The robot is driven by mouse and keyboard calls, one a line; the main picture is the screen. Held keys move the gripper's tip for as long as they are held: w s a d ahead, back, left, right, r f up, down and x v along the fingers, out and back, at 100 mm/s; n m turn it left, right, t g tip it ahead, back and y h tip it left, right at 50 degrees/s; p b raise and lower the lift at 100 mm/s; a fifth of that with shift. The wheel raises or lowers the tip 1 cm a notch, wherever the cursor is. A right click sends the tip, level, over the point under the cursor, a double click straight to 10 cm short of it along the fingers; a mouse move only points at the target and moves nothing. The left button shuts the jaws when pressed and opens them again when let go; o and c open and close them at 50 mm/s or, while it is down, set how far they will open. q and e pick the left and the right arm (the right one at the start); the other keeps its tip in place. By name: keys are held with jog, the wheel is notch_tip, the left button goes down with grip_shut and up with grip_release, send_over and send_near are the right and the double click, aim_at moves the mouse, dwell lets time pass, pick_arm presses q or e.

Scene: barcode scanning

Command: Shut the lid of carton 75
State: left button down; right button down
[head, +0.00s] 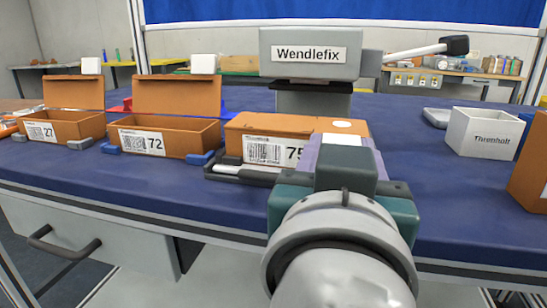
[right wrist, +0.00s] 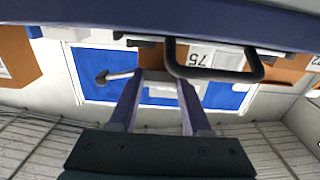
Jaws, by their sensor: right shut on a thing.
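Carton 75 (head: 265,150) stands on the blue bench in the middle of the head view, with its label to the front. Its brown lid (head: 285,122) lies flat over the top and looks down; any small gap is too fine to see. My right gripper (head: 335,145) is at the carton's right end and hides part of its front. In the right wrist view, upside down, carton 75 (right wrist: 233,59) shows beyond the purple fingers (right wrist: 160,75). They are shut on what seems to be carton 75; the contact is not clear. My left gripper is not in view.
Carton 72 (head: 190,138) and carton 27 (head: 75,130) stand to the left with lids upright. The grey Wendlefix machine (head: 310,70) stands behind carton 75. A white Threnholt box (head: 485,133) is at the right. Bench space (head: 425,180) between carton 75 and that box is clear.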

jog(key=shift+f, duration=0.35)
jog(key=c, duration=0.5)
grip_release()
jog(key=shift+s, duration=0.1)
jog(key=shift+o, duration=0.9)
jog(key=shift+r, duration=0.2)
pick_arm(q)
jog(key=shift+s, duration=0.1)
